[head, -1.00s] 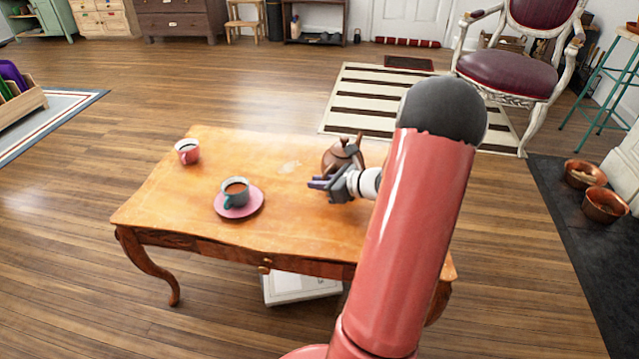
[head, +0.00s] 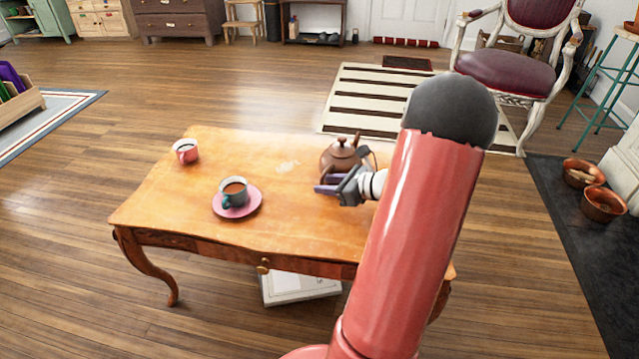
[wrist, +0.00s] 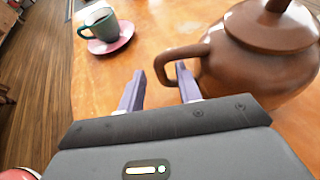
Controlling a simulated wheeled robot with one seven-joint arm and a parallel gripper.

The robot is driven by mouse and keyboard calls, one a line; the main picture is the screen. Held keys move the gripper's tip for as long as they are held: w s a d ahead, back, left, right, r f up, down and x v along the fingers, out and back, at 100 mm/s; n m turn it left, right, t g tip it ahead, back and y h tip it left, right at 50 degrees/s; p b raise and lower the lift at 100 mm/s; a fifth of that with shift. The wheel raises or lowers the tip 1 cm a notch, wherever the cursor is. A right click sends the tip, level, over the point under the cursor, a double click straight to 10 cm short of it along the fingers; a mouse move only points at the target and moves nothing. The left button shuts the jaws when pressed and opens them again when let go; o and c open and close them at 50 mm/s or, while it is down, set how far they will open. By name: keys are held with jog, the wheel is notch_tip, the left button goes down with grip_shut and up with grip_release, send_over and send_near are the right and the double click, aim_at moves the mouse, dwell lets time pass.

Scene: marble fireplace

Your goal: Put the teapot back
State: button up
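The brown teapot (head: 341,155) stands upright on the wooden table (head: 180,215), near its right end. In the wrist view the teapot (wrist: 262,70) fills the upper right, with its looped handle (wrist: 175,58) turned toward my fingers. My gripper (head: 322,186) is low over the table, on the near side of the teapot.
A pink cup (head: 186,151) stands at the far left corner. The tabletop between saucer and gripper is clear. A chair (head: 510,75) stands beyond, right.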

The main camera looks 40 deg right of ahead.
jog(key=v, duration=0.3)
jog(key=shift+s+r, duration=0.2)
jog(key=shift+s, duration=0.1)
jog(key=s+a+r+n+g, duration=0.1)
jog(key=a+r+n+g, duration=0.15)
jog(key=a+n, duration=0.45)
jog(key=s+a+r+n+g+y, duration=0.1)
jog(key=a+r+n+g, duration=0.2)
jog(key=a, duration=0.5)
jog(key=s+a+r+n+g, duration=0.2)
jog(key=a+n+g, duration=0.1)
jog(key=a+n, duration=0.45)
jog(key=s+a+r+n+t+h, duration=0.1)
jog(key=s+a+r+n+h, duration=0.4)
jog(key=s+n, duration=0.5)
jog(key=a+n, duration=0.2)
jog(key=n, duration=0.2)
jog(key=shift+s+r+h, duration=0.2)
jog(key=shift+h, duration=0.1)
jog(key=shift+a+n+t, duration=0.1)
jog(key=shift+n+t, duration=0.15)
